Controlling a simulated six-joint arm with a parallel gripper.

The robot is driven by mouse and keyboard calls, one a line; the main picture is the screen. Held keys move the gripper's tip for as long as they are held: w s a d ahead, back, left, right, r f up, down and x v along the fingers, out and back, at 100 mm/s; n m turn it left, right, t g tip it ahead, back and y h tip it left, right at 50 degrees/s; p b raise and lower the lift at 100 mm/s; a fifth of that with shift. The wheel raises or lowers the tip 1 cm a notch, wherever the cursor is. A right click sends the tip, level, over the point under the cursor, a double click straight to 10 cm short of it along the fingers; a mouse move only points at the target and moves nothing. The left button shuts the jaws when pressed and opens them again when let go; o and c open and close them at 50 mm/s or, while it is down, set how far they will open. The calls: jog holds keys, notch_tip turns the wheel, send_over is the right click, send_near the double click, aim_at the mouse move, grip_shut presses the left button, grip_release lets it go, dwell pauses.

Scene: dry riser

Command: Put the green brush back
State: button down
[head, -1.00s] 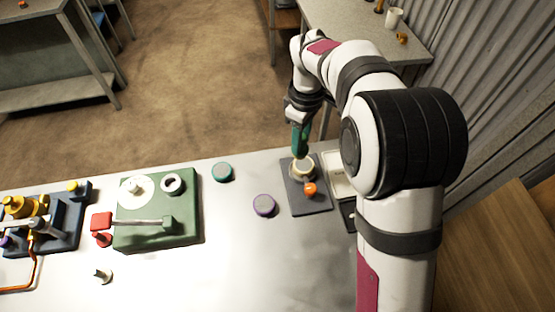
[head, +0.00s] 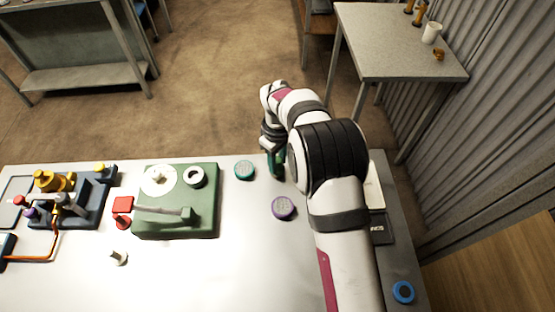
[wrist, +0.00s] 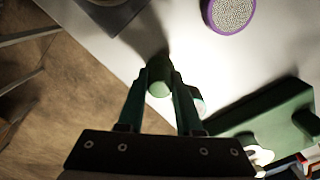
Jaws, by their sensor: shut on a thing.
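My gripper (wrist: 160,85) is shut on a green cylindrical piece (wrist: 159,80), which I take to be the green brush, seen nearly end-on between the fingertips in the wrist view. Its far end is hidden, so I cannot tell whether it touches the table. In the head view my gripper (head: 277,170) is over the bench's far edge, just right of a teal-rimmed disc (head: 244,170). A purple-rimmed disc (head: 284,208) lies nearer, and shows in the wrist view (wrist: 231,14).
A green block fixture (head: 206,216) with a lever stands to the left, with a red block (head: 122,205) beside it. A small pale peg (head: 118,258) stands in front. A blue-rimmed disc (head: 403,292) lies at right. My arm covers part of the bench's right side.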

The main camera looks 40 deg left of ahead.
aim_at(278, 159)
jog(key=shift+f, duration=0.15)
jog(key=c, duration=0.6)
grip_release()
notch_tip(278, 159, up, 12)
jog(key=w+d+r+m, duration=0.1)
jog(key=d+r+m, duration=0.3)
jog(key=d, duration=0.4)
jog(key=w+d+r+m, duration=0.1)
jog(key=d+r+m, duration=0.25)
jog(key=d, duration=0.45)
jog(key=s+d+r+m, duration=0.3)
jog(key=d+m, duration=0.1)
jog(key=d, duration=0.4)
jog(key=s+d+f+m, duration=0.1)
jog(key=s+d+m, duration=0.3)
jog(key=s, duration=0.1)
jog(key=s+d+f+m+y, duration=0.1)
jog(key=s+d+m, duration=0.3)
jog(key=s+d, duration=0.1)
jog(key=s+d+f+m, duration=0.1)
jog(key=s+d+m, duration=0.3)
jog(key=s, duration=0.2)
jog(key=shift+s+d+f+y, duration=0.1)
jog(key=shift+d+f+y, duration=0.05)
jog(key=shift+f+y, duration=0.25)
